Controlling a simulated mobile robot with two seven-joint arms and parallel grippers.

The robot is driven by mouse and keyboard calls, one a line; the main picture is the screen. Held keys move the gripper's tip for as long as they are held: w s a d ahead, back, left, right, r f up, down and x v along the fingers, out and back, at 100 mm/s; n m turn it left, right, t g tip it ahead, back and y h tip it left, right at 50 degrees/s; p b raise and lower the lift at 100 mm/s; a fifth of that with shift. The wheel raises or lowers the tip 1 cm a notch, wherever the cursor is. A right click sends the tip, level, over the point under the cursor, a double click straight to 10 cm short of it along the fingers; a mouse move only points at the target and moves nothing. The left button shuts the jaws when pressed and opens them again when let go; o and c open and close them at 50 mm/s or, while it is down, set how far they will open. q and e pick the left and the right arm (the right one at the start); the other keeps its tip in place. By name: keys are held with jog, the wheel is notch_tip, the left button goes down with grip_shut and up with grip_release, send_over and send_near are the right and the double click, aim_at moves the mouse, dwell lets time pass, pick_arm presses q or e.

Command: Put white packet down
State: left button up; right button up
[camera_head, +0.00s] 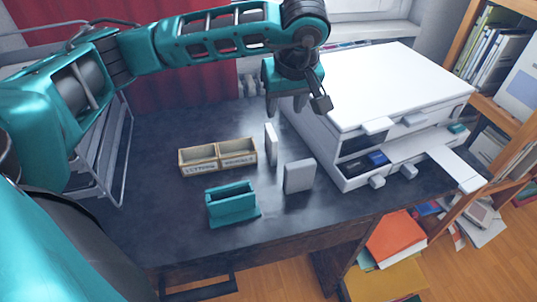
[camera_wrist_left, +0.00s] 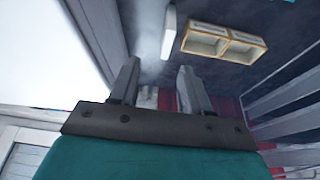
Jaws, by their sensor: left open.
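Two pale packets stand upright on the dark desk in the head view. A thin white one (camera_head: 271,144) is beside the wooden tray, and a wider grey-white one (camera_head: 299,176) is nearer the front. I cannot tell which is the task's white packet. My left gripper (camera_head: 296,106) is open and empty, above the back of the desk beside the printer, behind both packets. In the left wrist view its fingers (camera_wrist_left: 158,88) are apart with nothing between them, and a white packet (camera_wrist_left: 169,32) stands beyond them, apart from them. My right gripper is not in view.
A two-compartment wooden tray (camera_head: 218,157), also in the left wrist view (camera_wrist_left: 222,42), has labels on its front. A teal holder (camera_head: 232,204) stands in front of it. A white printer (camera_head: 387,88) fills the right. A wire rack (camera_head: 100,155) stands left. The desk's left-middle is clear.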

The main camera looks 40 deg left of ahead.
aim_at(272, 133)
pick_arm(q)
jog(key=x, duration=0.5)
jog(key=b+x, duration=0.1)
jog(key=x, duration=0.1)
jog(key=shift+s+a+f, duration=0.2)
jog(key=shift+s+f, duration=0.1)
jog(key=shift+f, duration=0.05)
jog(key=shift+a+b+x, duration=0.25)
jog(key=shift+x, duration=1.1)
jog(key=shift+a+b+x, duration=0.2)
jog(key=shift+a+x, duration=0.05)
jog(key=shift+x, duration=1.15)
jog(key=shift+r, duration=0.15)
grip_shut()
